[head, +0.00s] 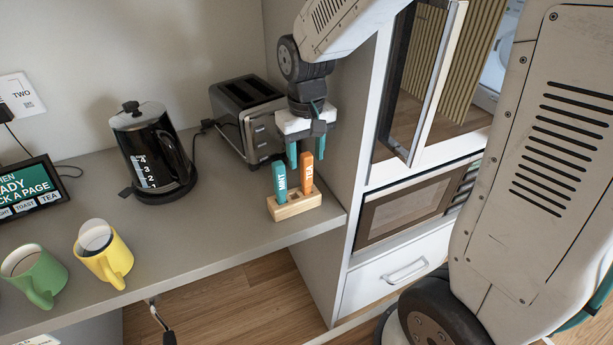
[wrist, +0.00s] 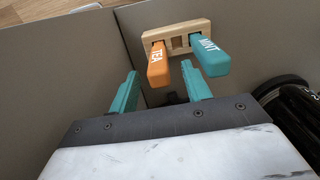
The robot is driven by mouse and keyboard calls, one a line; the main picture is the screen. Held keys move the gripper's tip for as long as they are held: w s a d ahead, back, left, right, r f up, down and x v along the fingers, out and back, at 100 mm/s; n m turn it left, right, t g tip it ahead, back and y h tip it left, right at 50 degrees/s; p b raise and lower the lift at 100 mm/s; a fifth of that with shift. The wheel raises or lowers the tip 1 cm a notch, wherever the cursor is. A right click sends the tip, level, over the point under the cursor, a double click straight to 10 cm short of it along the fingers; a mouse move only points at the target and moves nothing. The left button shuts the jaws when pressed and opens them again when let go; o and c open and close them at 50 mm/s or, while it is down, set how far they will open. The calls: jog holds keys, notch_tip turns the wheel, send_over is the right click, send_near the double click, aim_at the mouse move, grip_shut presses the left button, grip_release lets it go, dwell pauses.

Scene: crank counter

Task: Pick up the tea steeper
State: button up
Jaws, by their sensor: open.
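The tea steeper is an orange stick marked TEA (head: 307,170), upright in a small wooden holder (head: 295,207) near the counter's right end. A teal stick marked MINT (head: 280,180) stands to its left in the same holder. My gripper (head: 306,157) is open and empty, its teal fingers pointing down above the holder, close to the stick tops. In the wrist view the orange stick (wrist: 158,64) shows ahead between the lines of the two open fingers (wrist: 160,92), and the teal stick (wrist: 206,55) is to its right. I cannot tell whether a finger touches either stick.
A toaster (head: 246,115) stands behind the holder and a black kettle (head: 152,150) to the left. A yellow mug (head: 110,262) and a green mug (head: 38,275) are at the front left, near a screen (head: 30,188). A cabinet side panel (head: 335,190) rises right of the holder.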

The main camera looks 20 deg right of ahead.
jog(key=shift+f, duration=0.4)
grip_shut()
